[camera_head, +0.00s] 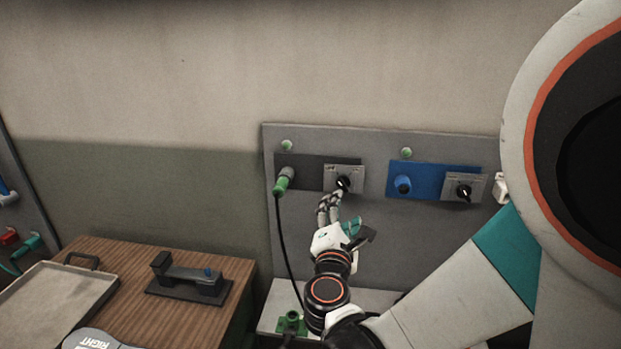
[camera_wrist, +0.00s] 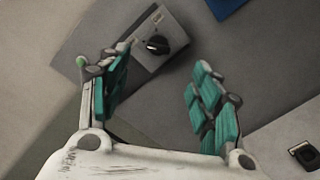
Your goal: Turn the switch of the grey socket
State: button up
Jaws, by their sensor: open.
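The grey socket (camera_head: 307,168) is a dark grey plate on the wall panel, with a green plug (camera_head: 282,181) in its left side. Its switch (camera_head: 343,183) is a black knob on a lighter plate at its right end. In the wrist view the knob (camera_wrist: 157,44) lies ahead of the fingers, nearer the left one. My gripper (camera_head: 331,205) is just below the switch in the head view. In the wrist view my gripper (camera_wrist: 160,68) is open, with teal-padded fingers spread and nothing between them. Whether a finger touches the switch plate cannot be told.
A blue socket (camera_head: 427,179) with its own black switch (camera_head: 464,191) is to the right on the panel (camera_head: 384,225). A black cable (camera_head: 288,245) hangs from the green plug. A wooden cabinet (camera_head: 190,318) at lower left bears a tray (camera_head: 55,298) and a dark device (camera_head: 190,281).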

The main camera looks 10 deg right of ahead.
aim_at(343, 187)
jog(key=shift+y, duration=0.3)
jog(key=x, duration=0.6)
jog(key=b+x, duration=0.1)
jog(key=x, duration=0.6)
jog(key=shift+w+a+f, duration=0.1)
jog(key=shift+a+f, duration=0.15)
jog(key=shift+c, duration=0.5)
jog(key=c, duration=1)
